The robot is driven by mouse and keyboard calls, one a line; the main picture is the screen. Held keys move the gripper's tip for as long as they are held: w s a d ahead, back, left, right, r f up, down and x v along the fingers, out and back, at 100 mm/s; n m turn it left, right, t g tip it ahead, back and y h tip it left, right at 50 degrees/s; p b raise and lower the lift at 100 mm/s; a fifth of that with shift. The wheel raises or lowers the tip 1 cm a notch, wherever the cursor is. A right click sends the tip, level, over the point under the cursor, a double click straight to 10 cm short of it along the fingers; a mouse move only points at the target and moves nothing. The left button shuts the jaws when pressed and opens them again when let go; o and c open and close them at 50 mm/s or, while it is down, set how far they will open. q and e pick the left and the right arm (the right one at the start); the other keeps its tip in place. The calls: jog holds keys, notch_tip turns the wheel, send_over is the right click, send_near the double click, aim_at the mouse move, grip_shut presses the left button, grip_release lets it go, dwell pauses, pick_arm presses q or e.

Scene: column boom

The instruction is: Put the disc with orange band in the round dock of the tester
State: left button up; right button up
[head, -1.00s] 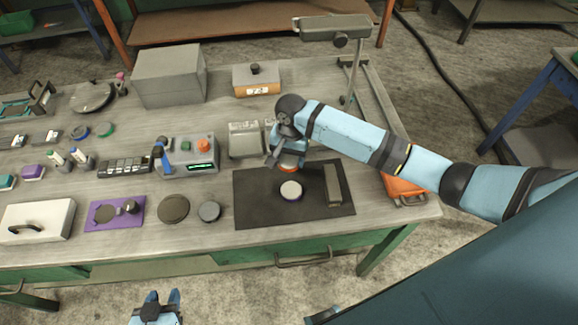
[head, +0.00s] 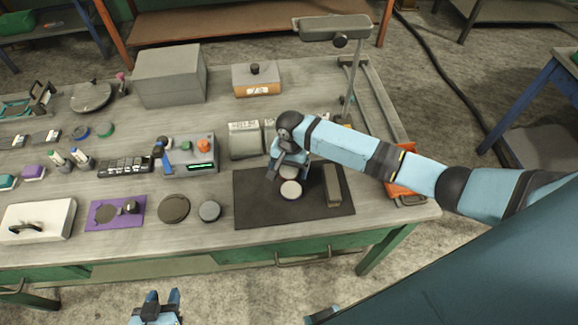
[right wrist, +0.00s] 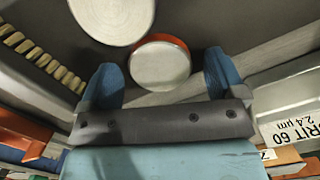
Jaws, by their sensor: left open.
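The disc with the orange band (right wrist: 160,64) has a pale top and lies on the dark mat (head: 262,208). In the head view it is mostly hidden by my right gripper (head: 285,168). In the right wrist view my right gripper (right wrist: 162,78) is open, its blue fingers on either side of the disc with gaps showing. The tester (head: 188,152) appears to be the grey box with a green display and orange knob, left of the mat; I cannot make out its round dock. My left gripper (head: 160,302) is open and empty in front of the bench.
A second pale disc (head: 291,190) lies close to the banded one, also in the right wrist view (right wrist: 112,14). A grey block (head: 332,185) lies on the mat's right side. A small grey disc (head: 209,211) and a dark round plate (head: 173,208) lie left of the mat.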

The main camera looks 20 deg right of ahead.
notch_tip(320, 180, up, 11)
jog(key=w, duration=0.1)
jog(key=shift+d, duration=0.4)
jog(key=shift+o, duration=0.3)
jog(key=shift+r, duration=0.45)
jog(key=n+t+p, duration=0.1)
jog(key=n+p, duration=0.1)
send_over(290, 172)
jog(key=shift+h, duration=0.4)
notch_tip(290, 172, down, 7)
jog(key=shift+r, duration=0.15)
jog(key=shift+w+d+f, duration=0.1)
jog(key=shift+w+f, duration=0.05)
jog(key=shift+f, duration=0.75)
jog(key=shift+w+a+f, duration=0.1)
jog(key=shift+w+f, duration=0.1)
jog(key=shift+f, duration=0.7)
jog(key=shift+w+d+f, duration=0.1)
jog(key=shift+w+f, duration=0.05)
jog(key=shift+f, duration=0.75)
jog(key=shift+c, duration=0.3)
